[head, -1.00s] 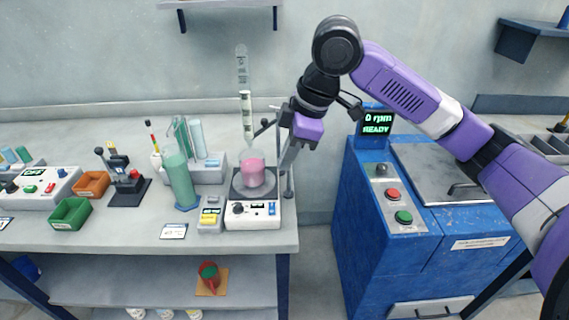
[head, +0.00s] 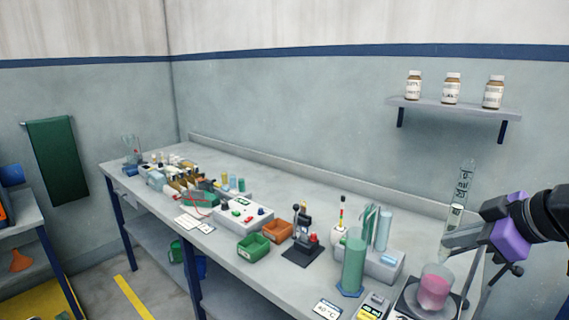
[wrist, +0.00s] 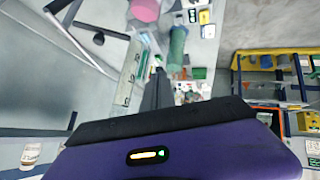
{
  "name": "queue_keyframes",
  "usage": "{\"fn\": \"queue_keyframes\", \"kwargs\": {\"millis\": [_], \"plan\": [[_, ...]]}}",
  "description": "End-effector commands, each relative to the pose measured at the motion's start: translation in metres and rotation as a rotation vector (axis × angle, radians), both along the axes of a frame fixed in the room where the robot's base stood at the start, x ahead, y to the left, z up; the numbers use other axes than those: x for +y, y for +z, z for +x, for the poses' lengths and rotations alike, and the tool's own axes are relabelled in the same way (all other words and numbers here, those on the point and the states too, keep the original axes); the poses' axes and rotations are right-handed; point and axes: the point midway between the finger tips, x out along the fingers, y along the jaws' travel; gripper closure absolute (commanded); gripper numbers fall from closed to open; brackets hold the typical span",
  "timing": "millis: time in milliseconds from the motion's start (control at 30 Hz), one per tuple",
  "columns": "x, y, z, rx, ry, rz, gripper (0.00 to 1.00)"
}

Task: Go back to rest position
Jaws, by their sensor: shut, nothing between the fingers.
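My gripper (head: 448,243) is at the right edge of the head view, its grey fingers pointing left beside a clear burette (head: 463,185) and above a beaker of pink liquid (head: 434,287). The fingers are shut and empty. In the wrist view the shut fingers (wrist: 157,92) point away over the bench, with the pink beaker (wrist: 146,10) at the top. I cannot tell whether the fingers touch the burette.
The long bench (head: 240,268) holds a green cylinder (head: 354,262), green bin (head: 253,246), orange bin (head: 277,230) and a control box (head: 243,216). A wall shelf (head: 455,107) carries brown bottles. A green towel (head: 58,160) hangs at left. Floor is open at lower left.

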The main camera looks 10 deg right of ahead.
Motion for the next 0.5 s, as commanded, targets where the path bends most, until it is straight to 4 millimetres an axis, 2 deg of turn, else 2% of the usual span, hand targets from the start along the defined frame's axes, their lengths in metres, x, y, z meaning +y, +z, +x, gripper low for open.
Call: {"fn": "queue_keyframes", "kwargs": {"millis": [100,233,367,500], "plan": [[0.018,0.032,0.026,-0.200,-0.002,0.084,1.00],[0.036,0.067,0.045,-0.403,-0.008,0.184,1.00],[0.052,0.102,0.055,-0.612,-0.025,0.309,1.00],[0.061,0.129,0.053,-0.814,-0.067,0.448,1.00]]}}
